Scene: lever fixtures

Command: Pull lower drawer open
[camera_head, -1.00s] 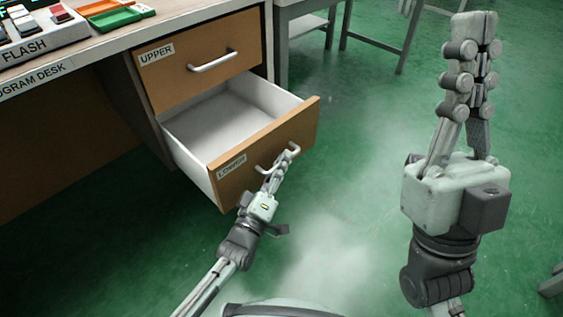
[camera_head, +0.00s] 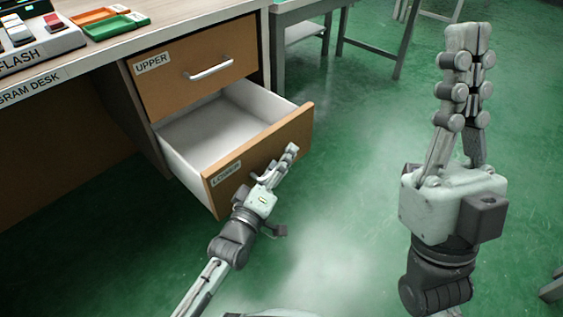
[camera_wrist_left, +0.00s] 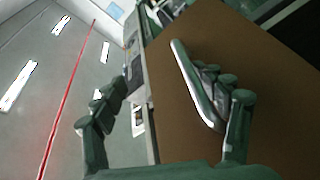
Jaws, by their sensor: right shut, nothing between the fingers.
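The lower drawer (camera_head: 204,184), brown-fronted with white inner walls and labelled LOWER, is pulled well out and its visible inside is empty. Its metal handle (camera_wrist_left: 197,84) shows in the left wrist view. My left gripper (camera_head: 281,162) is at the drawer front in the head view and partly hides the handle. In the left wrist view its fingers are spread wide, with the right-hand finger overlapping the handle; I cannot tell whether they touch. My right gripper (camera_head: 468,40) points up at the right, shut and empty, away from the drawer.
The closed upper drawer (camera_head: 165,88) with its own handle (camera_head: 209,69) is above. The desk top (camera_head: 180,22) carries orange and green trays (camera_head: 110,25) and a FLASH box (camera_head: 35,45). A grey table (camera_head: 300,12) stands behind. Green floor (camera_head: 350,150) is clear between my arms.

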